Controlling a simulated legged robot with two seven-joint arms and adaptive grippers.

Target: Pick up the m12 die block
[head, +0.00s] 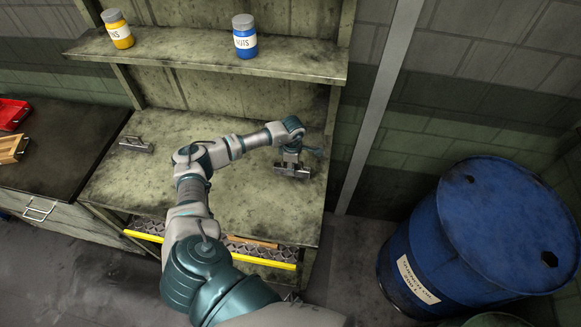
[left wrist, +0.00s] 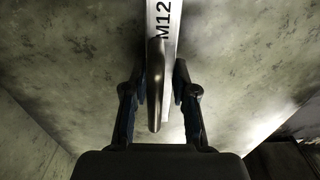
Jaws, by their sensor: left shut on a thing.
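The m12 die block (head: 291,170) is a small dark grey block near the right end of the worn bench top. In the left wrist view, its pale face (left wrist: 163,20) reads "M12", and a rounded handle (left wrist: 156,85) stands up from it. My left gripper (head: 291,160) points down over the block. In the left wrist view, its fingers (left wrist: 158,90) are on both sides of the handle, shut on it. I cannot tell whether the block touches the bench. My right gripper is in neither view.
A similar grey block (head: 135,144) lies at the bench's left. A shelf (head: 200,63) above holds a yellow jar (head: 118,30) and a blue jar (head: 244,37). A blue drum (head: 480,235) stands at right. Red (head: 12,113) and orange (head: 12,149) bins sit far left.

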